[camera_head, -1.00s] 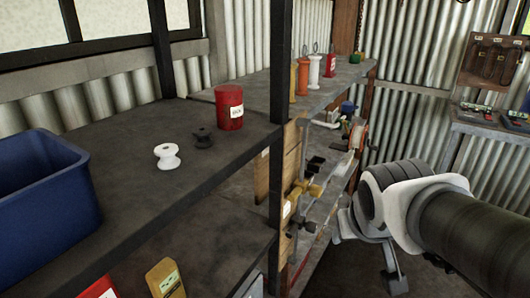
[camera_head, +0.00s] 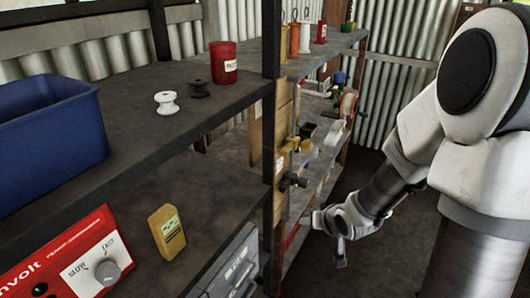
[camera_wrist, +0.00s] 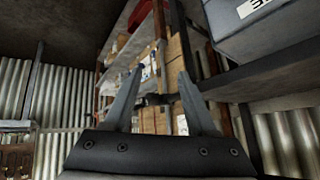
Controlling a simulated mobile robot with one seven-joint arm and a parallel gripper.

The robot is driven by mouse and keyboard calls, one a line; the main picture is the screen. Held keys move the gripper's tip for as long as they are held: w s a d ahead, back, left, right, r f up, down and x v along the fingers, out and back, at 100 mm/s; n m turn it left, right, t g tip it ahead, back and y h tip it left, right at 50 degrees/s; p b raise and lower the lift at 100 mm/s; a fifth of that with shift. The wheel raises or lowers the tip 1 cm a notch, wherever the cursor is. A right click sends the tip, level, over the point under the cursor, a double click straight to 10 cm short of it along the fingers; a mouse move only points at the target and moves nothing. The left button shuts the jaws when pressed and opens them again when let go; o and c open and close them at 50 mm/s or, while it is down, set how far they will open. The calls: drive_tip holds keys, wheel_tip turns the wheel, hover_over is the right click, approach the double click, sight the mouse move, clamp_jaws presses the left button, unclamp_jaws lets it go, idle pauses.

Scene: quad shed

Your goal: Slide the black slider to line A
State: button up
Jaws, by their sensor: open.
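A black slider (camera_head: 292,183) with a dark knob appears on a narrow upright rail at the front of the shelving, in the head view. A brass-coloured slider (camera_head: 298,146) sits above it. A small white label (camera_head: 280,165) lies beside the rail, but I cannot read which line is A. My gripper (camera_head: 330,238) is low and to the right of the black slider, apart from it. In the wrist view the fingers (camera_wrist: 160,74) are spread and empty, with a dark shape, perhaps the slider, some distance beyond them.
A blue bin (camera_head: 50,130), a white spool (camera_head: 166,103), a dark spool (camera_head: 200,88) and a red can (camera_head: 223,63) stand on the upper shelf. A dark post (camera_head: 270,100) rises left of the rail. A grey box (camera_wrist: 262,25) shows upper right in the wrist view.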

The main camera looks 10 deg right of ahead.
sight(285, 190)
drive_tip(key=a+f+m+t+y+b, duration=0.3)
drive_tip(key=a+f+m+t+y, duration=0.25)
drive_tip(key=f+m, duration=0.35)
drive_tip(key=s+d+r+m+t+h, duration=0.1)
drive_tip(key=d+r+m+t+h, duration=0.25)
drive_tip(key=m+t, duration=0.35)
drive_tip(key=shift+m+g, duration=0.4)
drive_tip(key=shift+g, duration=0.25)
drive_tip(key=b+x, duration=0.2)
drive_tip(key=x, duration=0.6)
drive_tip(key=b+x, duration=0.2)
drive_tip(key=x, duration=0.7)
drive_tip(key=shift+a+r, duration=0.2)
clamp_jaws()
